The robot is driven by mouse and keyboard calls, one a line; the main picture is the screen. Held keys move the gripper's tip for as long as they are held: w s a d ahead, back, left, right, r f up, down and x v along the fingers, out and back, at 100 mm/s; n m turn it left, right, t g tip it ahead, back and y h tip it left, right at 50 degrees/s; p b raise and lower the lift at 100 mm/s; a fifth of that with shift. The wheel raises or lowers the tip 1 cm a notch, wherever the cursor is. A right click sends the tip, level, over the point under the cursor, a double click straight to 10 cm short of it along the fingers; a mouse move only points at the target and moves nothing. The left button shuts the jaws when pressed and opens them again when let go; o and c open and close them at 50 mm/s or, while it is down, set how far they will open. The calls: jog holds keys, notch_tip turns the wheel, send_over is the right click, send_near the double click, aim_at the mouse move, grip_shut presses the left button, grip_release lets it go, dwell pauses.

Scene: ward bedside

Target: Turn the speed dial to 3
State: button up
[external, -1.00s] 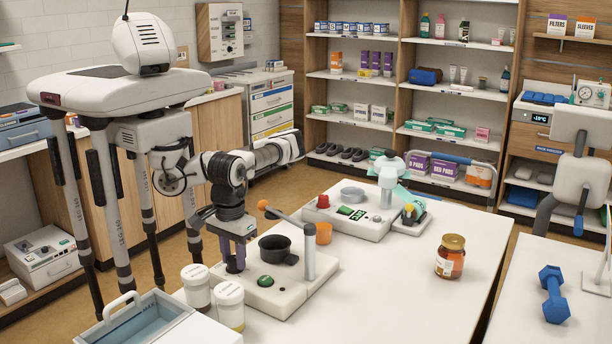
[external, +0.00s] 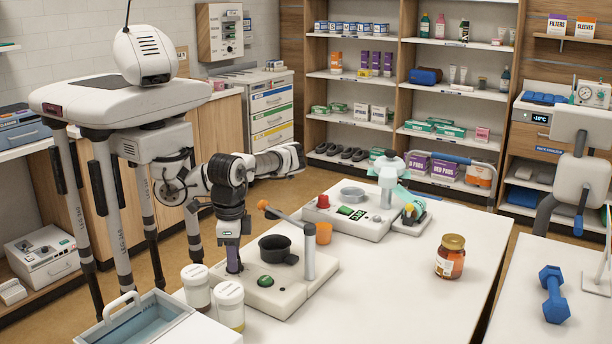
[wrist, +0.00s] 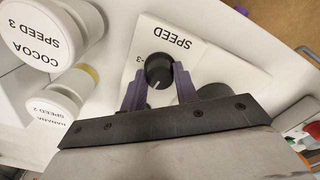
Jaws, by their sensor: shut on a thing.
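My gripper (wrist: 158,82) has its two purple fingers closed on the sides of a black round speed dial (wrist: 159,69), seen in the wrist view. The dial sits on the white base of a mixer-like device, which also shows in the external view (external: 300,292). A white pointer line shows on the dial's lower part. The printed word SPEED and a "3" mark appear upside down beside it; the 3 lies to the dial's upper left. I cannot tell which number the pointer meets. In the external view my gripper (external: 233,264) reaches down at the base's left end, hiding the dial.
A jar labelled COCOA SPEED 3 (wrist: 35,35) and another marked SPEED 2 (wrist: 55,105) stand close by. The device carries a black cup (external: 277,250), a green button (external: 265,281) and an orange-knobbed lever (external: 285,217). The table's right part is mostly clear.

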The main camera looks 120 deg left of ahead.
jog(key=m, duration=0.4)
jog(key=shift+m+b, duration=0.3)
jog(key=m, duration=0.3)
jog(key=shift+m, duration=0.3)
jog(key=m+b, duration=0.1)
jog(key=m, duration=0.3)
jog(key=shift+m, duration=1.7)
jog(key=o, duration=1)
notch_tip(320, 180, up, 14)
jog(key=shift+f+p, duration=0.1)
jog(key=shift+p, duration=0.5)
